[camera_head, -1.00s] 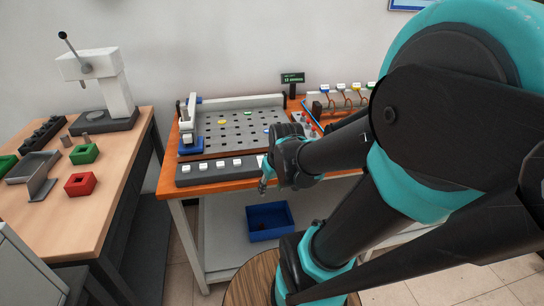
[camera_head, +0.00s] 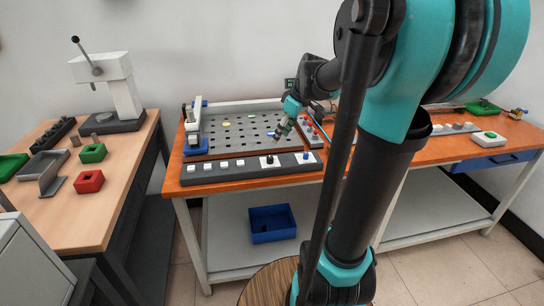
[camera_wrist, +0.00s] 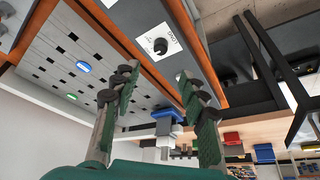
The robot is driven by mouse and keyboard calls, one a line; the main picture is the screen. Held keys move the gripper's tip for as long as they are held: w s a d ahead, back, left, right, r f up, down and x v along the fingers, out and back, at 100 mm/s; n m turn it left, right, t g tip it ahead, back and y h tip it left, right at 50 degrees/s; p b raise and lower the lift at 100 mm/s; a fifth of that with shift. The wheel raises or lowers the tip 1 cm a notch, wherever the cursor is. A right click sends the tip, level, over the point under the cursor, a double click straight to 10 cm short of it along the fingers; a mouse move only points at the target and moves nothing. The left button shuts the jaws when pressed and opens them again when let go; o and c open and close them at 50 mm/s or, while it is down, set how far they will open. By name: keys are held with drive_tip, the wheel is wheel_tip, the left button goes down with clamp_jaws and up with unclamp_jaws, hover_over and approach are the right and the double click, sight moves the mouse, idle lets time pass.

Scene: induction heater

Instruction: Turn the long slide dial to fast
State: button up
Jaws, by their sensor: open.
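A black round dial on a white square plate (camera_wrist: 160,45) sits on the grey control strip, just beyond my fingertips in the wrist view. Its plate carries small lettering that appears upside down and is hard to read. In the head view a black dial (camera_head: 269,160) stands near the right part of the strip (camera_head: 235,172). My gripper (camera_head: 280,133) is over the perforated board, behind the strip. In the wrist view my gripper (camera_wrist: 158,80) is open and empty, its green fingers spread, with the dial ahead of the gap and apart from them.
White switches (camera_head: 212,165) line the strip, and a blue knob (camera_head: 305,155) sits at its right end. The perforated board (camera_head: 222,140) lies behind. A blue bin (camera_head: 271,223) is on the shelf below. A press (camera_head: 112,90) stands on the left table.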

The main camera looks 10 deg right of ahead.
sight(270, 157)
drive_tip(key=x, duration=1.1)
drive_tip(key=shift+w+a+f, duration=0.1)
drive_tip(key=shift+a+f, duration=0.05)
drive_tip(key=shift+f, duration=0.2)
clamp_jaws()
